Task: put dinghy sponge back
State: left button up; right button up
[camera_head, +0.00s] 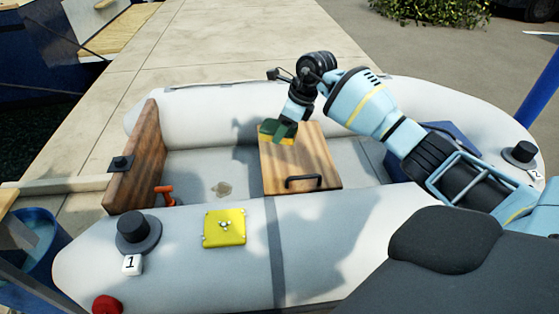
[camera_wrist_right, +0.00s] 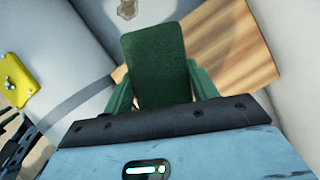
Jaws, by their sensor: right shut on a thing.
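The dinghy sponge (camera_head: 267,130) has a dark green top and a yellow layer below. In the right wrist view the green face of the sponge (camera_wrist_right: 154,62) fills the space between my fingers. My right gripper (camera_head: 284,132), with green fingers, is shut on it at the far left corner of the wooden board. In the right wrist view my right gripper (camera_wrist_right: 160,92) has one finger on each side of the sponge. Whether the sponge touches the board is unclear. My left gripper is not in view.
The wooden board (camera_head: 310,160) with a black handle lies across the inflatable dinghy (camera_head: 190,262). A yellow box (camera_head: 224,228) sits on the near tube, beside a black round fitting (camera_head: 138,230). A brown wooden transom (camera_head: 133,160) stands at left. A blue box (camera_head: 446,137) is partly behind my right arm.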

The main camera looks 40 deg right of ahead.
aim_at(278, 162)
notch_tip(278, 162, down, 9)
jog(key=shift+f+b, duration=0.15)
jog(key=shift+b, duration=0.4)
jog(key=shift+f, duration=0.2)
jog(key=shift+f, duration=0.15)
jog(key=o, duration=1)
jog(key=shift+c, duration=0.2)
